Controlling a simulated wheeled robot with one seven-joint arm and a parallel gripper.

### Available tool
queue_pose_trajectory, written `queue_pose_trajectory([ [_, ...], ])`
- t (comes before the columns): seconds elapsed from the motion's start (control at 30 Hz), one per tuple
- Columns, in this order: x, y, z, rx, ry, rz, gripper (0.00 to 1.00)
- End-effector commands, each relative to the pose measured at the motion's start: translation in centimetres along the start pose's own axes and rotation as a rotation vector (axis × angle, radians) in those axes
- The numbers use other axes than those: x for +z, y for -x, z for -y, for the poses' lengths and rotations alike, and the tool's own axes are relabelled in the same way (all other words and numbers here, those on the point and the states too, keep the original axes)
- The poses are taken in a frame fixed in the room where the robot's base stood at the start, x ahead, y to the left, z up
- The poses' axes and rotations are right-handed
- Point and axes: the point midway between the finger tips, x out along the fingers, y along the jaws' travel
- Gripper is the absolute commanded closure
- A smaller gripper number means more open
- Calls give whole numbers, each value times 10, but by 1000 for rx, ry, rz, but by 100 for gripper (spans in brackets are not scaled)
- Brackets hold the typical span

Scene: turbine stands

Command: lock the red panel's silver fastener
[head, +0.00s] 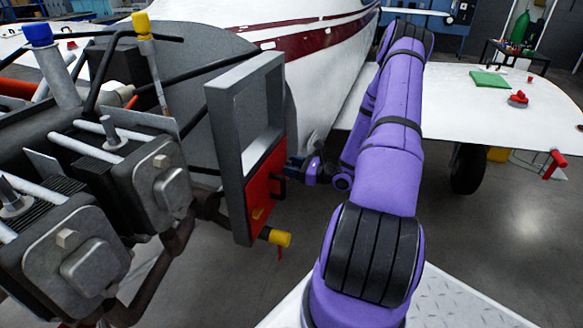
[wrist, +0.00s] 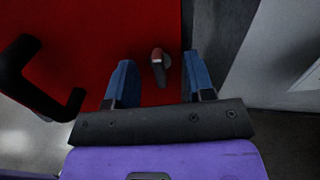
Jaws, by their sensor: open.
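The red panel (head: 262,180) sits upright in a grey frame at the middle of the head view. Its red face (wrist: 110,35) fills the upper left of the wrist view. A small grey, silvery fastener (wrist: 161,66) with a reddish part stands on the panel near its right edge in the wrist view. My gripper (wrist: 158,59) is open, with a blue finger on each side of the fastener and visible gaps to both. In the head view my gripper (head: 303,168) is beside the panel, and the silver fastener cannot be made out there.
A black handle (wrist: 32,85) is on the panel to the left of my fingers. The grey frame (head: 228,140) surrounds the panel. A yellow knob (head: 277,237) sticks out below it. Engine parts (head: 110,200) crowd the left; a white wing (head: 465,105) lies to the right.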

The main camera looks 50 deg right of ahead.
Motion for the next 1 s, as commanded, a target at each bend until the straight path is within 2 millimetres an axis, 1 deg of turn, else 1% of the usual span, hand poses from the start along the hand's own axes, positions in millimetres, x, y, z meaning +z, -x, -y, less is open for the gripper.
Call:
queue_pose_trajectory([
  [0.13, 0, 1, 0, 0, 0, 0, 51],
  [0.27, 0, 7, 0, -1, 0, 0, 51],
  [0.83, 0, 46, 0, -1, 0, 0, 51],
  [1.0, 0, 50, 0, 0, 0, 0, 51],
])
